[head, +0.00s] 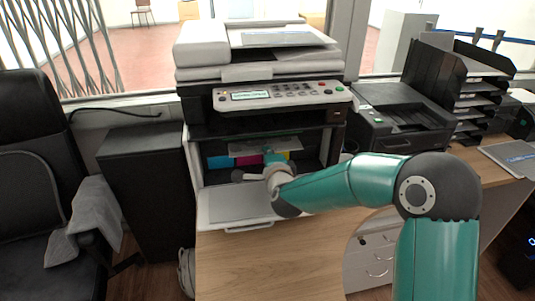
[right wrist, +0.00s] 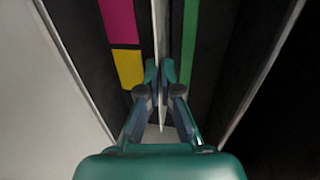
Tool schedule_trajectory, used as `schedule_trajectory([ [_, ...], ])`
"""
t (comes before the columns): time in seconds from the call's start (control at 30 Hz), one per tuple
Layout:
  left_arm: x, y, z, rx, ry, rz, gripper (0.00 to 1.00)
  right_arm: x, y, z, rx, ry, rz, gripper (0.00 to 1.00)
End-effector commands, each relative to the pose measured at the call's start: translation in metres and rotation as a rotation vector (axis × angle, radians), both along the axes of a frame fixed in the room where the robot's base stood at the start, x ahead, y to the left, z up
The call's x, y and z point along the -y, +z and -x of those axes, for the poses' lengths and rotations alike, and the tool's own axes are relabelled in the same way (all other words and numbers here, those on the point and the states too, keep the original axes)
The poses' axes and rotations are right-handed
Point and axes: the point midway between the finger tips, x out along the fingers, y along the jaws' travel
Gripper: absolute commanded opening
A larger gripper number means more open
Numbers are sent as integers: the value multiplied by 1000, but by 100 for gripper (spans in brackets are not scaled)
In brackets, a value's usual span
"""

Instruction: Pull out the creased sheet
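The copier (head: 262,100) has its front door (head: 232,205) folded down. A pale creased sheet (head: 277,145) shows inside the opening, above the coloured cartridge strips. My right gripper (head: 270,158) reaches in through the opening. In the right wrist view the sheet (right wrist: 159,35) appears nearly edge-on as a thin white strip. It runs between the two fingertips of my right gripper (right wrist: 159,72), which are close together on either side of it. Much of the sheet is hidden by the copier's interior. My left gripper is not in view.
Magenta (right wrist: 119,20) and yellow (right wrist: 129,68) strips and a green strip (right wrist: 189,40) flank the sheet closely. A black printer (head: 400,118) and stacked trays (head: 470,85) stand to the right. The wooden counter (head: 265,265) in front is clear.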

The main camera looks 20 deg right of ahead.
Motion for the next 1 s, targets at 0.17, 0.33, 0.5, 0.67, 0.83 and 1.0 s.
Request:
schedule_trajectory([
  [0.17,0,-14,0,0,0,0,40,-6,-4,21,-2,2,-1,0],
  [0.33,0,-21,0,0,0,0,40,-12,-3,40,-3,3,-2,0],
  [0.5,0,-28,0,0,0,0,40,-17,-2,60,-2,2,-1,0],
  [0.67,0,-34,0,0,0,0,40,-22,-1,79,-2,3,-2,0],
  [0.83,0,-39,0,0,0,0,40,-27,0,99,-1,3,-1,0],
  [1.0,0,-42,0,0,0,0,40,-33,1,118,-1,4,-1,0],
])
